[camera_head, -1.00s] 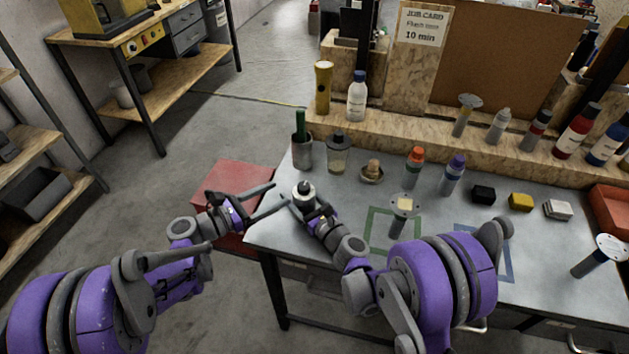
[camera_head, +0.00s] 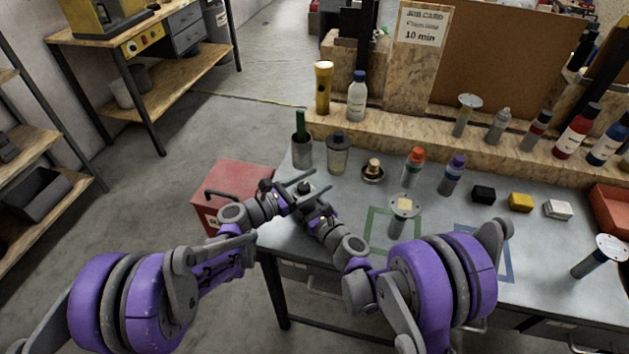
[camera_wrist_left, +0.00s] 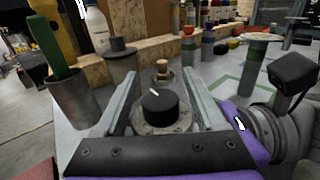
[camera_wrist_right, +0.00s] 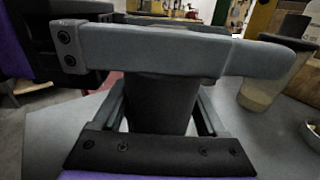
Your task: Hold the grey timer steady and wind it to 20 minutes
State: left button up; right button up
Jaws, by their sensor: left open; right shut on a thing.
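The grey timer (camera_wrist_left: 172,126) stands at the near left corner of the metal table, with a black knob (camera_wrist_left: 160,106) on top bearing a white mark. My right gripper (camera_head: 308,197) is shut on the timer's body (camera_wrist_right: 160,103), which is dark in the right wrist view. My left gripper (camera_head: 319,181) is open, one finger on each side of the knob; it also shows in the left wrist view (camera_wrist_left: 165,88). I see a gap between its fingers and the knob. In the head view the grippers mostly hide the timer. The dial scale is not readable.
A job card (camera_head: 421,25) reads "10 min". A cup with a green stick (camera_head: 302,150), a lidded jar (camera_head: 339,156) and a small dish (camera_head: 372,175) stand behind the timer. A red box (camera_head: 228,182) lies left of the table.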

aim_at(310, 189)
pick_arm(q)
grip_shut()
dwell(0.4)
jog(key=shift+g, duration=0.3)
jog(key=shift+s+d+m+g+h, duration=0.1)
jog(key=shift+s+m+g+h, duration=0.3)
jog(key=shift+m+g, duration=1.85)
jog(key=shift+s+d+m+g+h, duration=0.1)
jog(key=shift+s+m+g, duration=0.45)
jog(key=shift+m+g, duration=1.65)
jog(key=shift+s+m+g+h, duration=0.2)
jog(key=shift+s+m+g, duration=0.55)
jog(key=shift+g, duration=2.7)
jog(key=shift+w+m+g, duration=0.2)
jog(key=shift+m+g, duration=0.1)
jog(key=shift+m, duration=0.1)
